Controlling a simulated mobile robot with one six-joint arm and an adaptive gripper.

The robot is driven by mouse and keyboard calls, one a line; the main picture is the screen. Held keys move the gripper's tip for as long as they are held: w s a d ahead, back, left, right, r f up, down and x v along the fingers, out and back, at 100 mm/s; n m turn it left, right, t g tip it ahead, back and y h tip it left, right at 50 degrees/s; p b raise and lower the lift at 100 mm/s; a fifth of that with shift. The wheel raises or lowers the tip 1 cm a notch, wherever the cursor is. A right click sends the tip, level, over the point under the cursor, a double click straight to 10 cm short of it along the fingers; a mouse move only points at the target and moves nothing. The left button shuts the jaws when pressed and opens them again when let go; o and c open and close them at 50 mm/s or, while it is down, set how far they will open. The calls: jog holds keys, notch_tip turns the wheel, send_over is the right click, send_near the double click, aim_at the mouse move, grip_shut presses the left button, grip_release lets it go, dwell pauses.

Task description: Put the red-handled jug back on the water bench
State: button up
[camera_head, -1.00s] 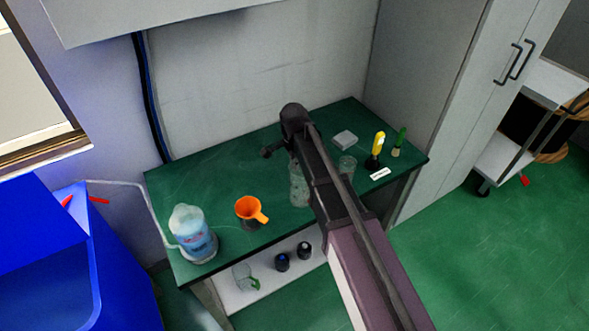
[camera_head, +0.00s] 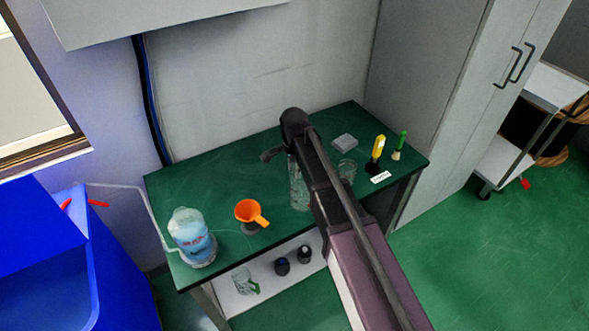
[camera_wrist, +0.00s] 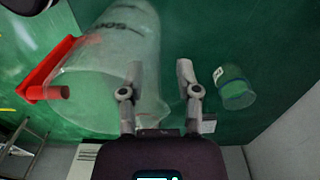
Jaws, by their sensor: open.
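The red-handled jug is a large clear vessel. In the wrist view the jug (camera_wrist: 115,60) fills the left and middle, with its red handle (camera_wrist: 50,75) on the far left side. In the head view the jug (camera_head: 298,188) stands on the green bench top (camera_head: 215,180), partly hidden behind my arm. My gripper (camera_wrist: 158,72) is open, with its fingers apart. The left finger overlaps the jug's right part in the picture; I cannot tell whether it touches. The fingers are not clearly visible in the head view.
A small glass beaker (camera_wrist: 237,90) is right of my gripper; it also shows in the head view (camera_head: 347,170). An orange funnel (camera_head: 248,212) and a water bottle (camera_head: 191,237) stand left. Yellow (camera_head: 378,149) and green-handled tools stand right. The bench's back left is clear.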

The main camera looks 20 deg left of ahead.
jog(key=shift+r, duration=0.2)
notch_tip(320, 180, up, 12)
jog(key=p, duration=1.2)
dwell(1.0)
jog(key=s+d+n, duration=0.2)
jog(key=d, duration=1.1)
jog(key=s+d+n, duration=0.3)
jog(key=d, duration=1.1)
jog(key=s+d+n, duration=0.3)
jog(key=d, duration=1)
jog(key=shift+s+d, duration=0.15)
jog(key=shift+d, duration=0.05)
jog(key=shift+a, duration=0.2)
